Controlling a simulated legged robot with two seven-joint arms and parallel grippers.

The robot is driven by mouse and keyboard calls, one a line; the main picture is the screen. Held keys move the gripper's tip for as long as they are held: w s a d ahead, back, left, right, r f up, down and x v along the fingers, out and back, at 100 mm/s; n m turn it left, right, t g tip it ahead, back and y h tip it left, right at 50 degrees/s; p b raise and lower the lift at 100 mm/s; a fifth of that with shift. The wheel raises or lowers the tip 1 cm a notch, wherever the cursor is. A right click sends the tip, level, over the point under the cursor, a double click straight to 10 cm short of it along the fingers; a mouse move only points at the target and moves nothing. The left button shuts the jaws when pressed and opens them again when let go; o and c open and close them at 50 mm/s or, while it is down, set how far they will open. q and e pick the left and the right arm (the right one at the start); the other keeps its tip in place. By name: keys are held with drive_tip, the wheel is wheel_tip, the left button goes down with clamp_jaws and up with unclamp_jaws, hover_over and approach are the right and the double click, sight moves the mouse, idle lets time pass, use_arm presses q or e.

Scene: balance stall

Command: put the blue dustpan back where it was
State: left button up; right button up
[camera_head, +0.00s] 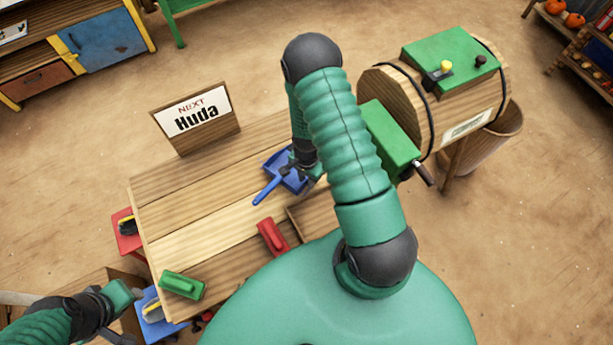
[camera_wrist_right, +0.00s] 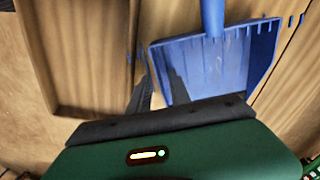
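The blue dustpan (camera_head: 284,172) lies on the wooden table (camera_head: 200,200), its handle pointing to the lower left in the head view. It also shows in the right wrist view (camera_wrist_right: 215,65), handle upward. My right gripper (camera_head: 304,168) is low at the dustpan. In the right wrist view its dark fingers (camera_wrist_right: 160,88) are apart, one over the pan and one beside its left edge, with wood showing between. My left gripper (camera_head: 122,297) is at the lower left, beyond the table's edge; its fingertips are not clear.
A red block-shaped tool (camera_head: 272,237) and a green one (camera_head: 182,285) lie on the table. A sign reading "NEXT Huda" (camera_head: 195,118) stands at the back edge. A wooden barrel (camera_head: 455,105) with a green crank box (camera_head: 390,140) is at the right. The table's left middle is clear.

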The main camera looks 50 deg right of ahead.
wheel_tip(320, 180, up, 13)
drive_tip(key=s+a+r+n+t, duration=0.1)
drive_tip(key=a+r+n+t, duration=0.1)
drive_tip(key=a+r+n, duration=1.1)
drive_tip(key=a+n, duration=0.2)
drive_tip(key=n, duration=0.2)
drive_tip(key=shift+s+r+t, duration=0.3)
drive_tip(key=shift+s+a, duration=0.1)
drive_tip(key=shift+a, duration=0.15)
